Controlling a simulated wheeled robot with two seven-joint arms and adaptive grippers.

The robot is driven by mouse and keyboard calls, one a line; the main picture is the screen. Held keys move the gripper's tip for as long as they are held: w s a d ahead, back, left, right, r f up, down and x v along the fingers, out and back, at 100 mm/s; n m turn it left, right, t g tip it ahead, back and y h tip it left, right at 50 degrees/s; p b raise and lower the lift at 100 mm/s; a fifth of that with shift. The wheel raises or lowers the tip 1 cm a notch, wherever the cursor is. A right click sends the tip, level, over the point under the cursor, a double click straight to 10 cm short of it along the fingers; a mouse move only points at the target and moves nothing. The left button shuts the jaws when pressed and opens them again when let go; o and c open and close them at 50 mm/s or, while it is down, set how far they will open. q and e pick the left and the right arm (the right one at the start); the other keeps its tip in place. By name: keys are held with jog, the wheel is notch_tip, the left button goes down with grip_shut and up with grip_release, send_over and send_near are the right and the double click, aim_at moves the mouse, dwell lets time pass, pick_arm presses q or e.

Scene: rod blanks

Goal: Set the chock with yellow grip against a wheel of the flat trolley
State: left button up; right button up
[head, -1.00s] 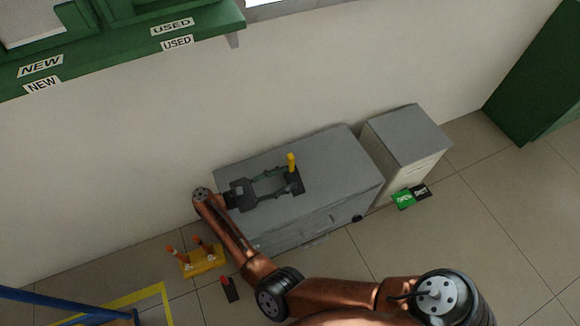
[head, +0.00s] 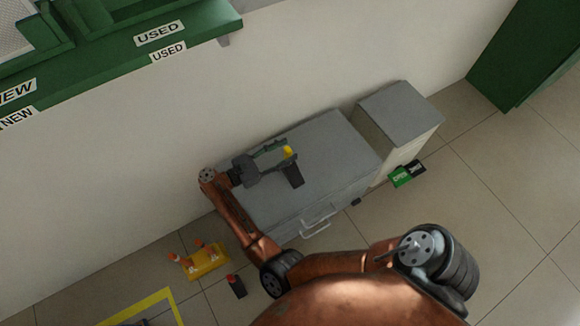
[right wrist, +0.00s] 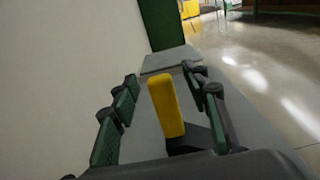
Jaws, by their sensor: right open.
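The chock with yellow grip (head: 294,176) rests on top of a grey cabinet (head: 340,150). Its body is dark and its yellow grip stands up. My right gripper (head: 282,151) is open at the grip. In the right wrist view, the yellow grip (right wrist: 166,105) stands between the spread green-padded fingers, with a gap visible on its left side. The chock's dark body is partly hidden behind the grip and the gripper there. My left gripper is out of view. I cannot make out the flat trolley clearly in these frames.
A smaller grey cabinet (head: 400,112) stands to the right. A green and black sign (head: 407,173) lies by it. On the floor are a yellow block with orange posts (head: 207,262), a dark red-topped object (head: 236,286) and yellow floor marking (head: 150,301). The right floor is clear.

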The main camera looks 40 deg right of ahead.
jog(key=shift+s+d, duration=0.1)
jog(key=shift+d, duration=0.6)
jog(key=shift+c, duration=0.3)
grip_shut()
jog(key=shift+r, duration=0.1)
